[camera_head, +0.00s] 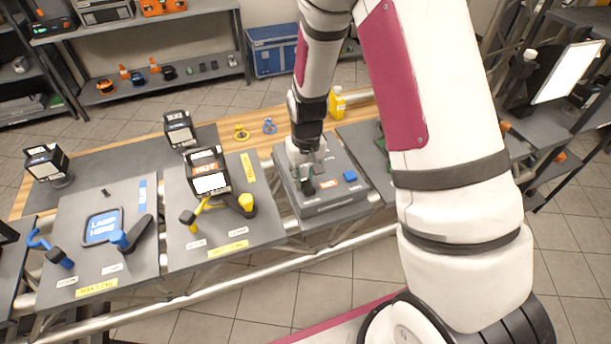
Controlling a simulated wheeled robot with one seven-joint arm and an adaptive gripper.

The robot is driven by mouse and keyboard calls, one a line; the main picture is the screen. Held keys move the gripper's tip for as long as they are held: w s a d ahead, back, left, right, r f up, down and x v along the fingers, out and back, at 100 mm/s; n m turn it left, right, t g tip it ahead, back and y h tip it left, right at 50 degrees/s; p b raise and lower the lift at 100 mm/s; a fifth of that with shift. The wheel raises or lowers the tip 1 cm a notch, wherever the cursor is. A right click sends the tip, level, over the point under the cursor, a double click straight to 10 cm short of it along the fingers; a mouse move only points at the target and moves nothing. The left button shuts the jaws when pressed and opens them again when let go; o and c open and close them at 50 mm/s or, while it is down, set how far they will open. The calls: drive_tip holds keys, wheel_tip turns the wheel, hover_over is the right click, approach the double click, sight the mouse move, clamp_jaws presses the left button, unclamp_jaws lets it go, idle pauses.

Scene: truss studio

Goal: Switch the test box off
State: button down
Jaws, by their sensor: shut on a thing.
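The test box (332,207) is a low grey case on the bench in the middle of the view. My gripper (308,180) points down onto the left part of the box's top. Its jaws are shut on a small part there, which looks like the switch. The fingers mostly hide that part, so I cannot tell which way it is set.
To the left, a panel holds a lamp marked HOT (206,160) and a yellow-and-black clamp (245,204). Further left is a LAMP HERE pad (103,227). A yellow bottle (337,103) stands behind the box. My arm hides the bench to the right.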

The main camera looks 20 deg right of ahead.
drive_tip(key=t+p, duration=0.1)
drive_tip(key=s+t+p, duration=0.1)
drive_tip(key=p, duration=0.1)
drive_tip(key=shift+s+r+t, duration=0.2)
drive_tip(key=shift+r+t, duration=0.1)
drive_tip(key=shift+w+t+p, duration=0.1)
drive_tip(key=shift+t+p, duration=0.3)
drive_tip(key=shift+t, duration=0.3)
drive_tip(key=c, duration=1.3)
unclamp_jaws()
drive_tip(key=shift+r, duration=0.1)
drive_tip(key=v, duration=1.1)
drive_tip(key=shift+r, duration=0.35)
drive_tip(key=shift+r, duration=0.1)
